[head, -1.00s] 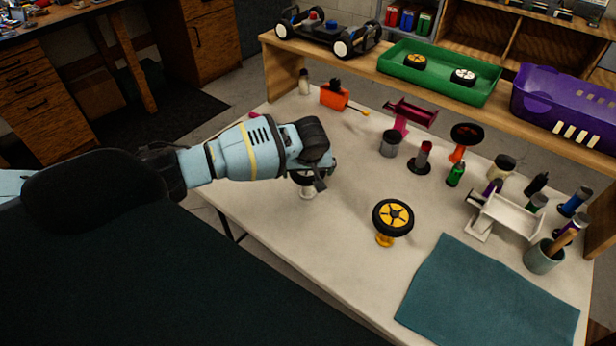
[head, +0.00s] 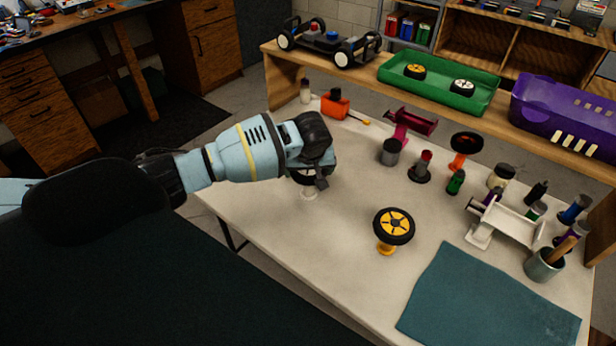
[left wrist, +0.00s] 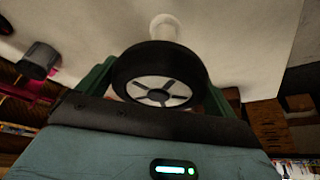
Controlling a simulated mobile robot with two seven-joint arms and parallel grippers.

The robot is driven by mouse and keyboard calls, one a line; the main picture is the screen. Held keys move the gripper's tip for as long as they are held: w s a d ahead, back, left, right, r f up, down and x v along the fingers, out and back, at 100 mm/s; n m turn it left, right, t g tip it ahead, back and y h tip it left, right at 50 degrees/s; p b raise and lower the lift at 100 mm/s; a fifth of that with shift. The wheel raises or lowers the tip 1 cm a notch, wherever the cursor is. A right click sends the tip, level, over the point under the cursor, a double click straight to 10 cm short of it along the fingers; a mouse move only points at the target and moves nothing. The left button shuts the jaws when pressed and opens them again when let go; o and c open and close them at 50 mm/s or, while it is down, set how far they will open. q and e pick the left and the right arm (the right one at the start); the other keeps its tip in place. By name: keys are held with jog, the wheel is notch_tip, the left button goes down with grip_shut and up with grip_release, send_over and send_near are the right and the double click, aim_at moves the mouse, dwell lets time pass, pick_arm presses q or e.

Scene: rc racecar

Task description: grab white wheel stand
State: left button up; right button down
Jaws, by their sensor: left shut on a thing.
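The white wheel stand (head: 309,193) shows under my left gripper in the head view, with a dark-tyred wheel (head: 303,178) on top of it. In the left wrist view the wheel (left wrist: 158,80) has a pale spoked hub, and the white stand (left wrist: 162,27) extends beyond it. My left gripper (left wrist: 157,88) has its dark green fingers on both sides of the wheel and is shut on it. In the head view my left gripper (head: 316,172) partly hides the wheel. I cannot tell whether the stand's base touches the table. My right gripper is out of view.
A yellow-hubbed wheel on a yellow stand (head: 393,227) is to the right on the white table (head: 300,240). A teal mat (head: 490,300) lies in front. A shelf runs behind.

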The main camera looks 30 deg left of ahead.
pick_arm(q)
jog(key=s+d+p, duration=0.1)
jog(key=s+d, duration=0.1)
jog(key=s, duration=0.5)
jog(key=s+d+r+p, duration=0.1)
jog(key=s+d, duration=0.1)
jog(key=s, duration=0.6)
jog(key=shift+d, duration=0.4)
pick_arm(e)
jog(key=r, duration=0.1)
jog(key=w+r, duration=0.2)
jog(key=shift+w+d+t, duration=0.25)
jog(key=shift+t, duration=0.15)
